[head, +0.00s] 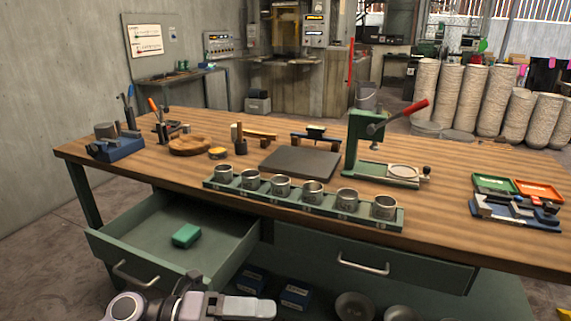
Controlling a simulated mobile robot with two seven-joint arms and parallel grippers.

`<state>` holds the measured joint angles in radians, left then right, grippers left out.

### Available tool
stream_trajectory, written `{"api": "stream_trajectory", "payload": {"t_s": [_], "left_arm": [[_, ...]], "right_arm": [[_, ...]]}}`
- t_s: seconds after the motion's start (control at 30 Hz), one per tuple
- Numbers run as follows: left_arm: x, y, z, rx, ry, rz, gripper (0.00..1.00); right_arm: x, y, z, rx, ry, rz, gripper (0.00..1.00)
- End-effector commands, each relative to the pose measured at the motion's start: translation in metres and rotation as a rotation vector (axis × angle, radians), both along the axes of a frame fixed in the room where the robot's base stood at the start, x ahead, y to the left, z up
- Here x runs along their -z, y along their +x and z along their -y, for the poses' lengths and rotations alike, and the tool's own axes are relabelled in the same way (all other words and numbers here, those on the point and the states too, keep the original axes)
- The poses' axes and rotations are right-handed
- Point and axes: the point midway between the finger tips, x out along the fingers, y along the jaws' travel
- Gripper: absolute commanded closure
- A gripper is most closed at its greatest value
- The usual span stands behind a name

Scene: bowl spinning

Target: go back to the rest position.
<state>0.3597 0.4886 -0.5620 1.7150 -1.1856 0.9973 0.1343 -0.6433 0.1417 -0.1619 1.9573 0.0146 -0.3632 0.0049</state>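My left arm comes in at the bottom left, below the open drawer's front, and its gripper (243,307) points to the right at the bottom edge. The lower part is cut off by the frame, so I cannot tell whether its fingers are open or shut. It appears apart from the workbench (450,170). My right gripper is not in view.
The left drawer (150,232) is pulled out, with a green block (187,235) inside. The right drawer (380,262) is closed. A green rack (300,205) with several metal cups lines the bench front. A lever press (365,140) stands behind. Bowls (355,305) sit below.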

Motion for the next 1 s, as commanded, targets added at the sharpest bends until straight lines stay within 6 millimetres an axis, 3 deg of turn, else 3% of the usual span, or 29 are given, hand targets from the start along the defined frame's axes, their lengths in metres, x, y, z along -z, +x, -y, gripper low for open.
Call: {"api": "stream_trajectory", "payload": {"t_s": [0.1,0.23,0.37,0.47,0.57,0.73,0.9,1.0], "left_arm": [[-0.016,0.003,0.001,-0.184,-0.256,-0.177,0.17],[-0.016,0.016,-0.021,-0.423,-0.488,-0.401,0.17],[0.011,0.024,-0.056,-0.687,-0.663,-0.66,0.17],[0.047,0.018,-0.086,-0.898,-0.759,-0.879,0.17],[0.093,-0.002,-0.115,-1.108,-0.819,-1.111,0.17],[0.162,-0.058,-0.145,-1.393,-0.846,-1.465,0.17],[0.197,-0.101,-0.155,-1.536,-0.834,-1.672,0.17],[0.204,-0.111,-0.156,-1.564,-0.827,-1.715,0.17]], "right_arm": [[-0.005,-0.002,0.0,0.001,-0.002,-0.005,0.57],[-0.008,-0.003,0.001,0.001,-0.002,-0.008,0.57],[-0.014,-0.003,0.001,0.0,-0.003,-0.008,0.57],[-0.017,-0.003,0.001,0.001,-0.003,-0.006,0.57],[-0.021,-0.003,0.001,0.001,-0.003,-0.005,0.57],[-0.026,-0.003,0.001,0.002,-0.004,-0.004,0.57],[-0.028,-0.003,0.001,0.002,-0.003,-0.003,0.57],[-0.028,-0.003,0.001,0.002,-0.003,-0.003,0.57]]}}
